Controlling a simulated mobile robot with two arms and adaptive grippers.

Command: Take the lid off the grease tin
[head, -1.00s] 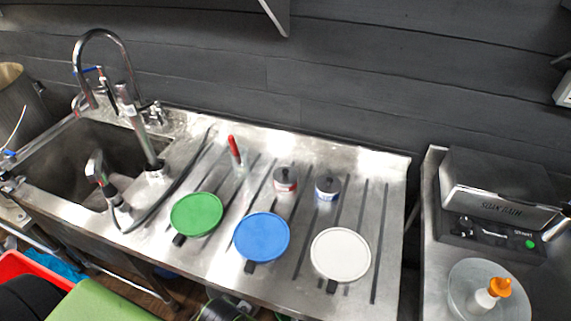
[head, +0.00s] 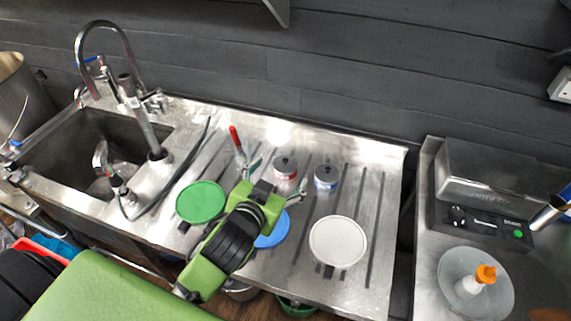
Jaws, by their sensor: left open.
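Two small tins with dark knobbed lids stand on the steel drainboard: one with a red and white label (head: 285,168) and one with a blue and white label (head: 326,179). I cannot read which is the grease tin. Both lids are on. My left gripper (head: 277,178) is open and empty. Its two fingers point toward the red-labelled tin from the front, one to each side, and appear short of it. My right gripper is not in view.
Green (head: 201,202), blue (head: 271,236) and white (head: 338,242) round discs lie along the front; my left arm partly covers the blue one. A red-handled tool (head: 236,141) is left of the tins. The sink (head: 85,150) is at left, a white-orange bottle (head: 474,283) at right.

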